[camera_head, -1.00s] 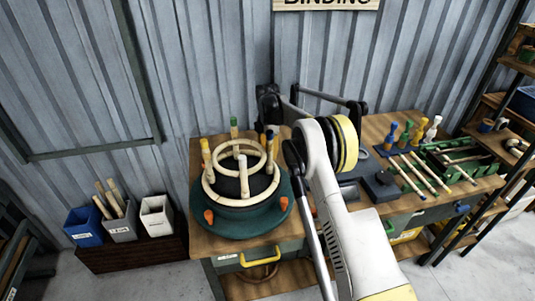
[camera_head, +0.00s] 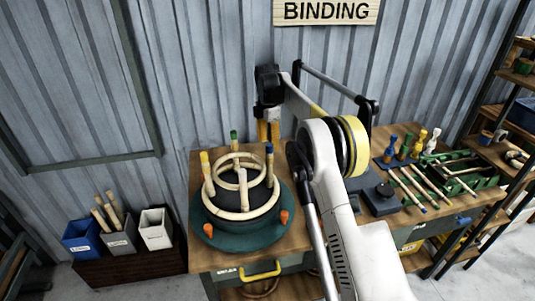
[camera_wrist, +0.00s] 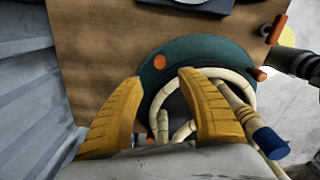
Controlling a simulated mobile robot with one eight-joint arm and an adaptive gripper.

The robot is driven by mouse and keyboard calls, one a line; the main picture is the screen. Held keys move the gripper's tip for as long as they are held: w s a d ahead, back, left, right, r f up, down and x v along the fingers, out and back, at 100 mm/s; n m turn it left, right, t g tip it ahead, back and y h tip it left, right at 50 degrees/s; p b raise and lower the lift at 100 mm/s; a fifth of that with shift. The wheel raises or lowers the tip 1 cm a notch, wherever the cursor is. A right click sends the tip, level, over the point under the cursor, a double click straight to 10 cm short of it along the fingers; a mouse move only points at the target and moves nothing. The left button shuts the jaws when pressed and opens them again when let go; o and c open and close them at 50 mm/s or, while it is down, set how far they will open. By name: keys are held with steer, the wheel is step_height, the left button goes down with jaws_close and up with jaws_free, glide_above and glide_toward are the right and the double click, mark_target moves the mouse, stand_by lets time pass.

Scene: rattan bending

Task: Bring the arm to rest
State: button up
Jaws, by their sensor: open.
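My gripper (camera_wrist: 155,105) shows two yellow ribbed fingers, spread apart with nothing between them, in the wrist view. In the head view my gripper (camera_head: 268,130) points down behind the round bending jig, close to the wall. The jig has a dark green base (camera_head: 245,238) and stands on the wooden table. Pale rattan rings (camera_head: 242,213) lie on it among upright pegs with coloured caps. In the wrist view the green base (camera_wrist: 210,48) lies beyond the fingers, and a blue-capped peg (camera_wrist: 268,141) stands just right of the right finger.
The corrugated wall (camera_head: 200,80) is close behind my arm. A green rack (camera_head: 470,178) with rods, and small coloured figures (camera_head: 405,146), stand on the right of the table. A shelf (camera_head: 500,150) is at far right. Bins (camera_head: 118,236) stand at left.

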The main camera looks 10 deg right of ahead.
steer(key=shift+r, duration=0.4)
